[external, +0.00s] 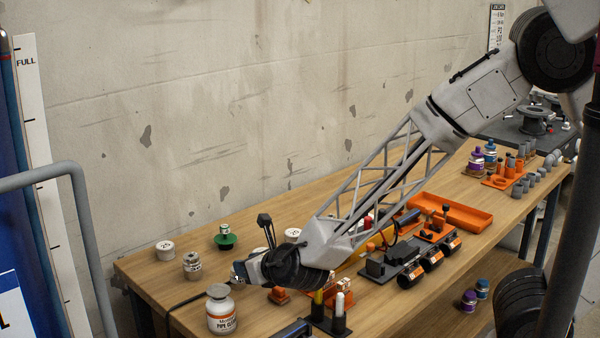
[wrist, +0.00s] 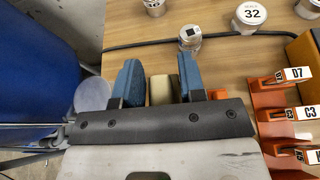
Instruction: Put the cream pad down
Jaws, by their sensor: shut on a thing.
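My gripper (wrist: 158,78) shows in the wrist view with two blue fingers closed around a cream pad (wrist: 161,90). The pad sits between the fingers, and its lower part is hidden behind the dark gripper bar. In the external view, my gripper (external: 239,271) is low over the near left part of the wooden bench (external: 150,284). The pad cannot be made out there. I cannot tell whether the pad touches the bench.
A white pipe-cleaner bottle (external: 221,314) stands just in front of my gripper. A small metal-topped jar (external: 192,265) and a white cap (external: 165,247) are to its left. A dark cable (wrist: 225,37) crosses the bench. Orange tagged holders (wrist: 275,100) stand at right.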

